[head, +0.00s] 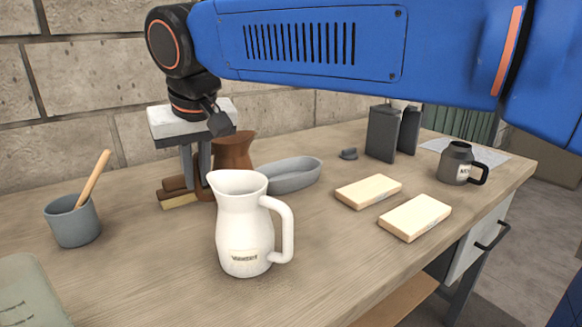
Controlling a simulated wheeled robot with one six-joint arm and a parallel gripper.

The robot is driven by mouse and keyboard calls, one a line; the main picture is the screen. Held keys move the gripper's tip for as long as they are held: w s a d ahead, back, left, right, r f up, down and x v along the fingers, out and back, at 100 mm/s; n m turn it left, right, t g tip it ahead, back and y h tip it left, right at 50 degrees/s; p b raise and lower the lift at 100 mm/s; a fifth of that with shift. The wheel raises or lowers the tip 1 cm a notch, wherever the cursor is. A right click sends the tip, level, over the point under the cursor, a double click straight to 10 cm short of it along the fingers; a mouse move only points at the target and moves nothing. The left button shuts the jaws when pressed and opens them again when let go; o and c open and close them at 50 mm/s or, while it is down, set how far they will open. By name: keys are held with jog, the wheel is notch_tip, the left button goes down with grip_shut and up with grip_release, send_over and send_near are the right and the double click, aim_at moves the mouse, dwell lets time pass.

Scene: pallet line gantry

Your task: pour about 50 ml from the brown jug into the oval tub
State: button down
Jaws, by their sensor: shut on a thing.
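The brown jug (233,150) stands about upright left of centre, its lower part hidden behind the white jug. The oval tub (296,177) is grey and shallow, just right of the brown jug, with its left end partly covered by the white jug. My gripper (200,178) points down at the left side of the brown jug and is shut on it. The exact hold, the jug's base and what is inside it are hidden.
A white labelled jug (243,228) stands in front. A grey cup with a wooden stick (73,222) is at left, and brown and pale pieces (180,198) lie by my gripper. Two pale blocks (415,217), a dark mug (456,163) and dark upright plates (382,132) are at right.

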aim_at(214, 143)
jog(key=shift+w+d+r, duration=0.1)
jog(key=shift+r, duration=0.05)
jog(key=shift+w+d+r+m+g+y, duration=0.15)
jog(key=shift+w+d+r+g+y, duration=0.15)
jog(key=shift+r, duration=0.2)
jog(key=shift+w+d+r+m+g+y, duration=0.1)
jog(key=shift+w+d+r+g+y, duration=0.05)
jog(key=shift+r+g+y, duration=0.25)
jog(key=shift+w+d+r+m+g+y, duration=0.15)
jog(key=shift+w+d+r+g+y, duration=0.15)
jog(key=shift+r, duration=0.25)
jog(key=shift+w+d+r+g+y, duration=0.7)
jog(key=shift+d+r+y, duration=0.05)
jog(key=shift+r+y, duration=0.15)
jog(key=shift+w+d+r+m+g+y, duration=0.4)
jog(key=shift+w+d+g+y, duration=0.2)
jog(key=shift+w+d, duration=0.2)
jog(key=shift+w+d+r+m+g+y, duration=0.15)
jog(key=shift+w+d+g+y, duration=0.2)
jog(key=shift+d+g+y, duration=0.15)
jog(key=shift+w+d+r+m+g+y, duration=0.15)
jog(key=shift+w+d+g+y, duration=0.2)
jog(key=shift+y, duration=0.25)
jog(key=shift+w, duration=0.1)
jog(key=shift+w+d+r+m+g+y+p, duration=0.35)
jog(key=shift+w+d+r+g+y, duration=0.25)
jog(key=shift+y, duration=0.3)
jog(key=shift+w+d+g, duration=0.1)
jog(key=shift+d+g, duration=0.05)
jog(key=shift+g, duration=0.1)
